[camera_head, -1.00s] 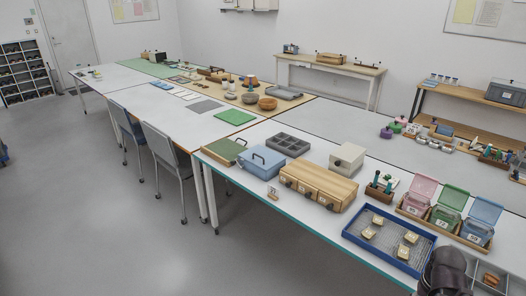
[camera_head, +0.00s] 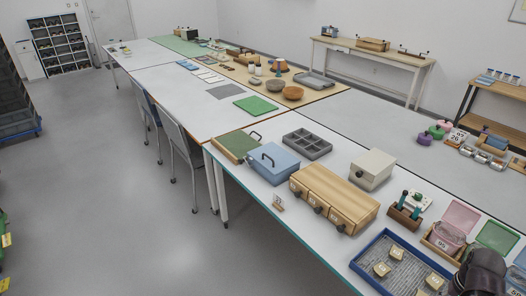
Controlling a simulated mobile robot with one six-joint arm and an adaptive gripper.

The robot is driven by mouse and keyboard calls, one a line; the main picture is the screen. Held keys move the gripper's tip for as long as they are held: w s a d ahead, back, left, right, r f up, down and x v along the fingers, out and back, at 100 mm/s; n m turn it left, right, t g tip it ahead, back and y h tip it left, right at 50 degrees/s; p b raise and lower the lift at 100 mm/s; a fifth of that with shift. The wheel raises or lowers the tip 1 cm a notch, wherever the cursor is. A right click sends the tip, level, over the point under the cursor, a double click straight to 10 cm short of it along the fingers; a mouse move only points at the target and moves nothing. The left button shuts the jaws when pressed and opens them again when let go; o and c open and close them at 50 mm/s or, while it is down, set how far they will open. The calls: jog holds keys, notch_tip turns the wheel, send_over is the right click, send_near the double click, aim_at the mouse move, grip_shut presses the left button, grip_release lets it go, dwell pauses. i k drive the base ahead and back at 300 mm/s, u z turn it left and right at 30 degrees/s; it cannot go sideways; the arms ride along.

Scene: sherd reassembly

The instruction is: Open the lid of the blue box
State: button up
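A light blue box (camera_head: 272,166) with a dark handle on its lid stands near the front edge of the long white table, between a green-lidded box and a wooden drawer box. Its lid looks shut. A second, smaller blue container (camera_head: 517,274) is partly cut off at the lower right edge, at the end of a row of small lidded containers. A dark rounded part of my arm shows at the lower right, in front of the table. My gripper's fingers are not in view.
The green-lidded box (camera_head: 236,145) stands just left of the blue box, and the wooden drawer box (camera_head: 341,192) right of it. A grey compartment tray (camera_head: 307,143) lies behind. A small sign (camera_head: 278,202) stands at the front edge.

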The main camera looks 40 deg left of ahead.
aim_at(274, 158)
jog(key=u, duration=0.35)
jog(key=i, duration=0.6)
jog(key=u, duration=0.75)
jog(key=i, duration=0.5)
jog(key=u, duration=0.25)
